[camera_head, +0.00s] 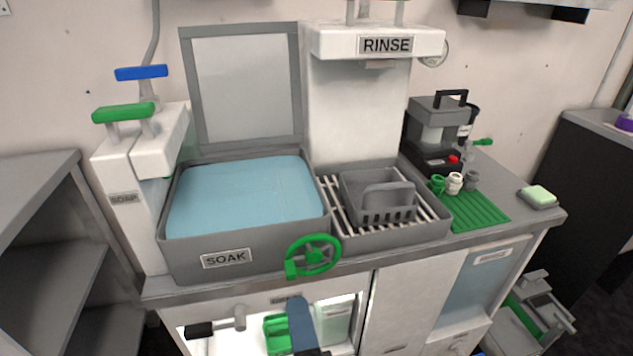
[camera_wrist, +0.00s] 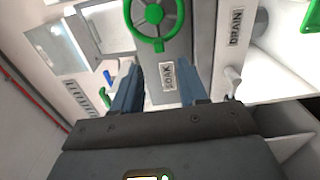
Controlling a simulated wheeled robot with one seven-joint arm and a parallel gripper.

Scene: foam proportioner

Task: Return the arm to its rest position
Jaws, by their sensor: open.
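My gripper (camera_wrist: 160,82) is open in the wrist view, its two blue fingers apart with nothing between them. In the head view, a blue finger of my gripper (camera_head: 300,322) shows at the bottom edge, in front of the lit lower compartment; the rest of my arm is out of frame. In the wrist view the fingers point toward the counter front. The SOAK label (camera_wrist: 168,75) appears between them and the green wheel (camera_wrist: 153,18) beyond. I cannot tell the exact gap between the fingers and the front.
The soak basin (camera_head: 243,241) holds blue liquid. The green wheel (camera_head: 313,256) sticks out from its front. A dark-ended handle (camera_head: 200,329) protrudes below. The compartment holds a green container (camera_head: 277,334). Grey shelves (camera_head: 45,230) stand left. The DRAIN label (camera_wrist: 236,27) shows in the wrist view.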

